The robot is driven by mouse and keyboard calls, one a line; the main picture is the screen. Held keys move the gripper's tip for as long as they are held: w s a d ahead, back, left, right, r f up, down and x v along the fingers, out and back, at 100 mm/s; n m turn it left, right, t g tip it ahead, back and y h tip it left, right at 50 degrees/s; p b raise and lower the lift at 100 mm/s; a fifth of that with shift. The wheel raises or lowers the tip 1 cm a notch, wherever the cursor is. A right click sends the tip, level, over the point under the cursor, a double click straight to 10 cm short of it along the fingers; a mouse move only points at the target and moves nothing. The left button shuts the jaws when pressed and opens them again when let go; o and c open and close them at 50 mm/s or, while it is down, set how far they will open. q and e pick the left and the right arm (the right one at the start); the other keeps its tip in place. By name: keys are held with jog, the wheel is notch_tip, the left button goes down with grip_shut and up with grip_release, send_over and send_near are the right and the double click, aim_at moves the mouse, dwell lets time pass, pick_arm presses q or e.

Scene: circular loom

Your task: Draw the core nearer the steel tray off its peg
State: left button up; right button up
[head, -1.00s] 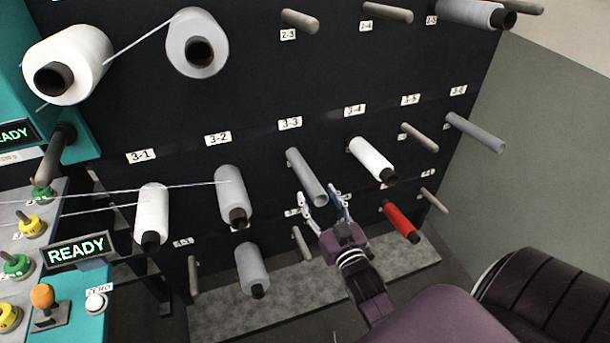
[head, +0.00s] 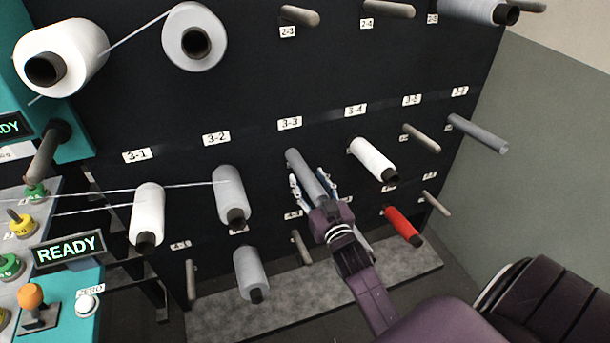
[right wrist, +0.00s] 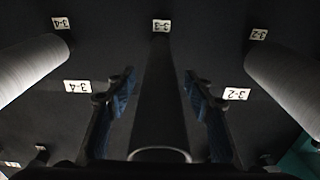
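A bare grey core (head: 304,172) sits on the peg labelled 3-3; it also shows end-on in the right wrist view (right wrist: 160,115). A second bare grey core (head: 478,134) sits on the peg at the far right of the same row. My right gripper (head: 311,184) is around the 3-3 core, one finger on each side. In the right wrist view the blue-padded fingers (right wrist: 160,78) stand apart from the core with dark gaps on both sides, so it is open. I cannot make out a steel tray for certain. My left gripper is not in view.
A grey yarn cone (head: 229,194) is left of the 3-3 core and a white cone (head: 371,159) right of it. A red cone (head: 403,226) is lower right. A speckled grey slab (head: 225,320) lies below the rack. A control panel (head: 70,325) is at left.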

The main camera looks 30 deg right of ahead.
grip_shut()
jog(key=shift+s, duration=0.15)
